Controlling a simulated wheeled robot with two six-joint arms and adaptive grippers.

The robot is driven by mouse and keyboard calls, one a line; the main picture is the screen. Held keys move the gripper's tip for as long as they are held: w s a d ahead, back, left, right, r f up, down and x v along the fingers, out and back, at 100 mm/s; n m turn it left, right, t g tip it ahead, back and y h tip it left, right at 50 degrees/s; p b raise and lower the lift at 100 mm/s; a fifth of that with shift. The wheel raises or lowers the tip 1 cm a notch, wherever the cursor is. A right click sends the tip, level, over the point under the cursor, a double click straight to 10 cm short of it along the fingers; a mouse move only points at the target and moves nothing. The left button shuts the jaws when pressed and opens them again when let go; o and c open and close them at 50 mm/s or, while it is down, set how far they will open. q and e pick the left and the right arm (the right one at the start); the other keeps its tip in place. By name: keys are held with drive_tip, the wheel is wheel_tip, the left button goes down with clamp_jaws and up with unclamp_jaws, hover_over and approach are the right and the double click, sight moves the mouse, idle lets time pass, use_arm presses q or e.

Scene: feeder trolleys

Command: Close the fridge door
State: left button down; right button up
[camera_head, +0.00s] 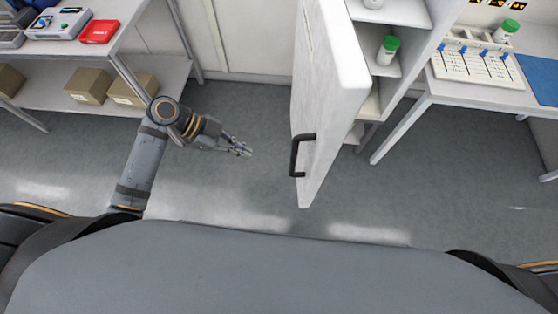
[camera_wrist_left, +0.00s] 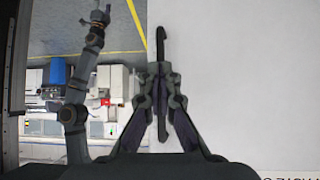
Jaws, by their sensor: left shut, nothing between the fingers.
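The white fridge door (camera_head: 325,85) stands open, swung out toward me, with its edge facing me. Its dark handle (camera_head: 296,156) is on the left face near the door's front edge. The open fridge (camera_head: 408,12) is behind and right of the door, with shelves showing. My left gripper (camera_head: 243,150) is shut and empty, to the left of the handle and apart from it. In the left wrist view the closed fingers (camera_wrist_left: 159,75) point toward the dark handle (camera_wrist_left: 160,42), with the pale door face (camera_wrist_left: 245,80) on the right. My right gripper does not show.
A green-capped bottle (camera_head: 387,50) stands on a fridge shelf. A bench (camera_head: 440,88) with a rack stands at the right. A shelving table (camera_head: 60,50) with boxes is at the left. The grey floor (camera_head: 245,190) around the door is clear.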

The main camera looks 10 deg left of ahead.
use_arm(q)
drive_tip(key=d+r+p+x, duration=0.2)
drive_tip(key=x, duration=0.9)
drive_tip(key=shift+d+f, duration=0.1)
